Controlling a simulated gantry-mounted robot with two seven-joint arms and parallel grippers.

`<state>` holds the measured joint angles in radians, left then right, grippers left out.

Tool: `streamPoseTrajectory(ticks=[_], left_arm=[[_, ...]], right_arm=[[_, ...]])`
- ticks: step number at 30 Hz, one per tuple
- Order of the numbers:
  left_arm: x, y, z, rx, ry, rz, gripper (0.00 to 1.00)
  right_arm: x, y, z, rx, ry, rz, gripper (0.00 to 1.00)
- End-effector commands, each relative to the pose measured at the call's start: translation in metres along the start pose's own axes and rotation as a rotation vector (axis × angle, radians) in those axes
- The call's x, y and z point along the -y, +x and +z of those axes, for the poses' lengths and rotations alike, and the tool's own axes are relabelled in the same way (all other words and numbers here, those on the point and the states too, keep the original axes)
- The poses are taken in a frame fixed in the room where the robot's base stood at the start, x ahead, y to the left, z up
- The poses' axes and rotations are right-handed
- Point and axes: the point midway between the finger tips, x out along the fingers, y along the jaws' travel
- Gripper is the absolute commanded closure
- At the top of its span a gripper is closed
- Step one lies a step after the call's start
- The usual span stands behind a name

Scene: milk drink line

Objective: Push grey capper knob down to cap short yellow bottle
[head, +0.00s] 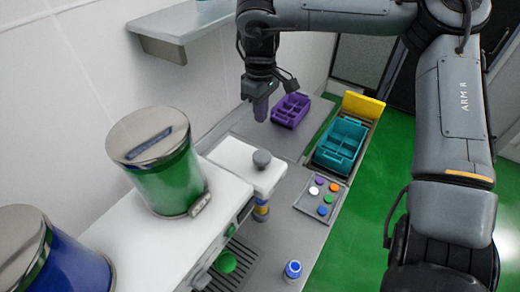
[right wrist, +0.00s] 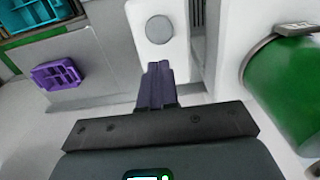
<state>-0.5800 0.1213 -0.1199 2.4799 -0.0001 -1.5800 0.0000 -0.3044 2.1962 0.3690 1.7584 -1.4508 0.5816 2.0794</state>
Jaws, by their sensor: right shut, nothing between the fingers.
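The grey capper knob (head: 262,158) stands up on top of the white capper head. The knob also shows in the right wrist view (right wrist: 159,29) as a round grey disc beyond my fingertips. The short yellow bottle (head: 261,209) stands under the front end of the capper head, partly hidden by it. My right gripper (head: 261,108) is shut and empty, pointing down, above and behind the knob and apart from it. Its fingers show closed together in the right wrist view (right wrist: 157,70). My left gripper is not in view.
A green tank (head: 170,180) and a blue tank (head: 70,262) stand at left. A purple crate (head: 291,110) and a teal crate (head: 341,145) lie beyond the capper. A panel of several coloured buttons (head: 322,196) and a blue-topped bottle (head: 292,271) are on the right.

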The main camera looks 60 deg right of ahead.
Motion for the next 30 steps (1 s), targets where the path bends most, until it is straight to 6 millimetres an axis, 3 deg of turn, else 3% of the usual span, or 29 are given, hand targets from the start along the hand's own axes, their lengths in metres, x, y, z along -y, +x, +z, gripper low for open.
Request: streamPoseTrajectory(ticks=[17, 23, 30], left_arm=[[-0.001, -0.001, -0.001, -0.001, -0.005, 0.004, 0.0], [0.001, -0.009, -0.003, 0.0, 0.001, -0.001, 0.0], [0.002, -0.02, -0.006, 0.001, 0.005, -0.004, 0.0]], right_arm=[[0.0, 0.009, 0.0, -0.003, -0.001, -0.002, 1.0], [0.0, 0.035, 0.0, 0.0, -0.002, -0.003, 1.0], [0.0, 0.081, 0.001, 0.002, 0.0, -0.003, 1.0]])
